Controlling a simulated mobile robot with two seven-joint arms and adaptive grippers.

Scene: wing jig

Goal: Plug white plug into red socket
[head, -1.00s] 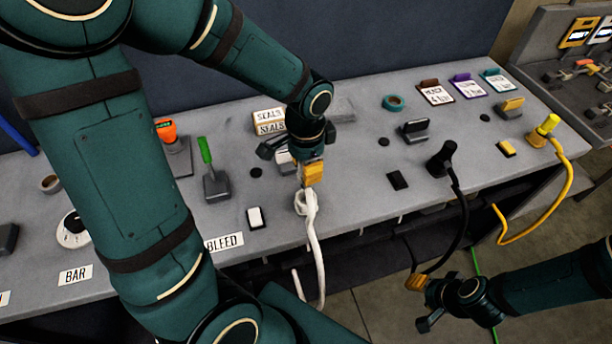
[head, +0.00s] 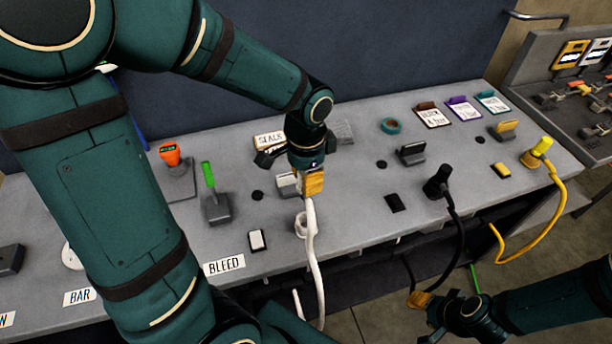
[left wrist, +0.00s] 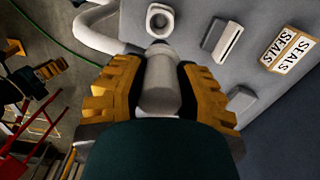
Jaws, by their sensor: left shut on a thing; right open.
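My left gripper (head: 313,185) is shut on the white plug, with its orange fingers pointing down above the bench. In the left wrist view the white plug (left wrist: 160,88) sits between both fingers, and its white cable (left wrist: 92,28) curves away. In the head view the fingers mostly hide the plug, and the cable (head: 316,260) hangs over the bench's front edge. A white ring holder (head: 301,226) stands just below the plug; its hole looks empty in the left wrist view (left wrist: 160,20). I cannot make out a red socket. My right gripper (head: 420,300) is open, low in front of the bench.
The grey bench (head: 345,215) carries a black plug (head: 437,182) and a yellow plug (head: 540,148) with cables. A green-handled lever (head: 210,185), an orange-red knob (head: 170,155) and a SEALS box (head: 268,140) stand near my left arm, which covers part of the bench's left side.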

